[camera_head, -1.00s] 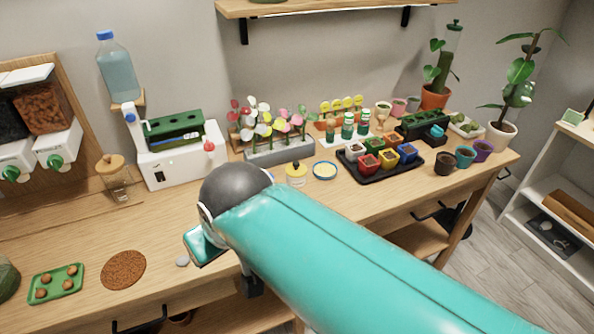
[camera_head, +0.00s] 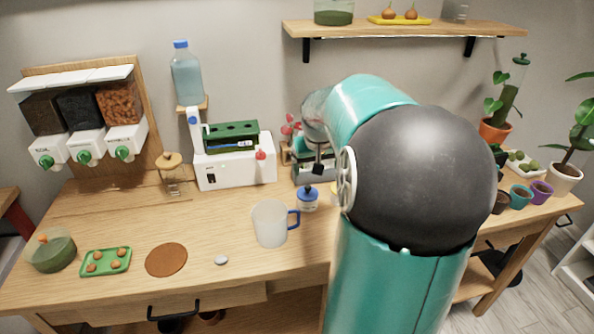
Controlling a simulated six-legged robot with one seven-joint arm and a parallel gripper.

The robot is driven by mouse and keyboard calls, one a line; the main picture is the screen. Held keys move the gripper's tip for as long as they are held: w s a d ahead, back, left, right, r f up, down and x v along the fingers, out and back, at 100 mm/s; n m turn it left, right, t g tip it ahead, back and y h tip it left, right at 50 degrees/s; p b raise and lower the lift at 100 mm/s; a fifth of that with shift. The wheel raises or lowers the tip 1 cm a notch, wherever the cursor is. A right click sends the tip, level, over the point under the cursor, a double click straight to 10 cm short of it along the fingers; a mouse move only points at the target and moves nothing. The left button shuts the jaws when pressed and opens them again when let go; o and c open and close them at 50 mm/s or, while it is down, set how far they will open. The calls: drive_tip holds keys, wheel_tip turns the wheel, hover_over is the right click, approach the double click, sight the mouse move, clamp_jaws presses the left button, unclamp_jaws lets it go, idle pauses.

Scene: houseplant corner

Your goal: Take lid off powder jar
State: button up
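A small jar with a blue lid and knob (camera_head: 307,198) stands upright on the bench, right of the frosted mug. The lid sits on it. Just right of it a sliver of a yellow-topped jar (camera_head: 334,189) shows, mostly hidden by my arm. I cannot tell from the picture which one is the powder jar. My gripper (camera_head: 318,170) shows small and dark beyond the blue-lidded jar, in front of the grey flower tray, apparently above the bench. My arm covers much of it, and I cannot tell whether its fingers are open or shut.
A frosted mug with a blue handle (camera_head: 270,224) stands left of the jars, with a small pale stone (camera_head: 221,260) near the front. A white machine with a green rack (camera_head: 235,170) stands behind. A shelf (camera_head: 400,32) hangs above. My arm hides the bench's right middle.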

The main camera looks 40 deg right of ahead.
drive_tip(key=s+d+f+m, duration=0.2)
drive_tip(key=s+d, duration=0.1)
drive_tip(key=d, duration=0.6)
drive_tip(key=x, duration=1.3)
drive_tip(key=shift+w+d+r, duration=0.1)
drive_tip(key=shift+w+d, duration=0.15)
drive_tip(key=shift+w, duration=0.1)
drive_tip(key=shift+t, duration=0.3)
drive_tip(key=c, duration=1.1)
